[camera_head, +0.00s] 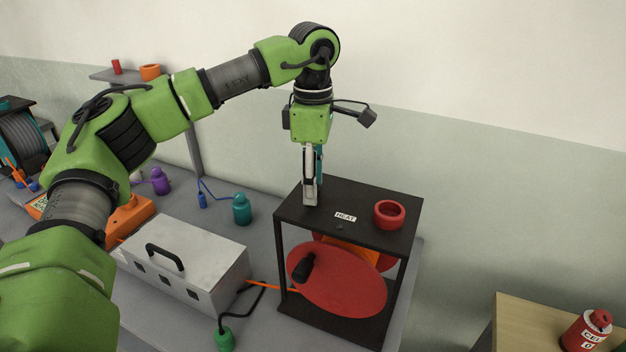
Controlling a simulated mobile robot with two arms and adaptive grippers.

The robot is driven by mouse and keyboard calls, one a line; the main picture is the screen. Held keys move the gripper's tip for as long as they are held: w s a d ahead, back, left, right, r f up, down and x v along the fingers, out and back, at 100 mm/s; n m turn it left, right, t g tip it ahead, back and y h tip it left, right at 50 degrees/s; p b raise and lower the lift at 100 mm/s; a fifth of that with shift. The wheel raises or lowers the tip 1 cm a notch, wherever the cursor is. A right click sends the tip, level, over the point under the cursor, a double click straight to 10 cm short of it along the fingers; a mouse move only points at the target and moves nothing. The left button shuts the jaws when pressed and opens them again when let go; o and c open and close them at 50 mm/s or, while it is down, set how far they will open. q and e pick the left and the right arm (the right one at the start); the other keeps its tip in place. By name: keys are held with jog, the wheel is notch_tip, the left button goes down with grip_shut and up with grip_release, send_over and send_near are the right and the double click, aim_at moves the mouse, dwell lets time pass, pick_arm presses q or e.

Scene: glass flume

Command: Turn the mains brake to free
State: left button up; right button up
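My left gripper (311,201) points straight down over the back left part of the top of a black reel frame (365,235). Its fingers show nearly edge-on and look close together. A teal strip (319,165) shows right beside them; I cannot tell what it belongs to. The frame's white label (345,217) seems to read "HEAT", and a small dark knob (339,227) sits just in front of it. Inside the frame is a red disc (345,283) with a black crank handle (303,267). No part marked as the mains brake is readable. My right gripper is out of view.
A red ring (389,214) lies on the frame top, right of the gripper. A grey metal box (195,260) with a black handle stands left of the frame. Another reel (22,140) is at the far left. A red canister (588,332) stands on a wooden surface (525,320) at right.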

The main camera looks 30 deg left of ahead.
pick_arm(q)
jog(key=shift+c, duration=0.3)
jog(key=c, duration=1)
jog(key=shift+n, duration=0.4)
jog(key=shift+c, duration=0.2)
jog(key=n+b, duration=0.1)
jog(key=n, duration=0.2)
jog(key=shift+n, duration=0.3)
jog(key=n, duration=0.4)
jog(key=shift+n, duration=0.3)
jog(key=n, duration=0.4)
jog(key=shift+a+b, duration=0.1)
jog(key=shift+b, duration=0.25)
jog(key=n, duration=0.4)
jog(key=shift+n, duration=0.4)
